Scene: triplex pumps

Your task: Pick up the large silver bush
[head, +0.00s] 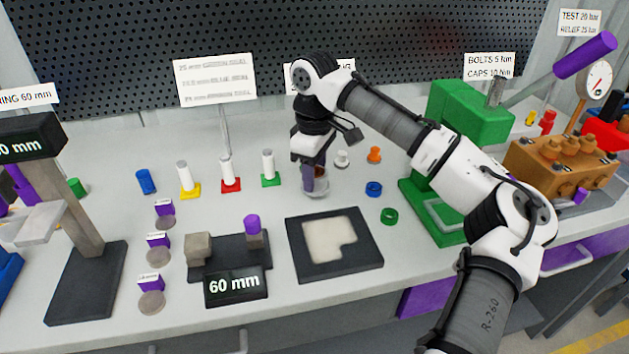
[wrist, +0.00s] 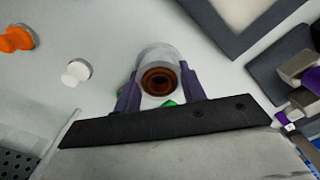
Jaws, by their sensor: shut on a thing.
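My gripper (head: 309,180) points down at the bench, its purple fingers shut on the silver bush (head: 318,190). In the wrist view the gripper (wrist: 160,92) has one finger on each side of the bush (wrist: 157,54), which looks like a pale silver cylinder. A dark ring with an orange-brown inside shows at its near end. The bush is at or just above the bench top; I cannot tell whether it touches. The fingers hide part of its sides.
A black tray (head: 292,259) with a pale insert lies in front. White (head: 342,158), orange (head: 374,154), blue (head: 374,188) and green (head: 389,215) small parts stand to the right. A green press (head: 470,112) is farther right. Posts on coloured bases (head: 231,185) stand left.

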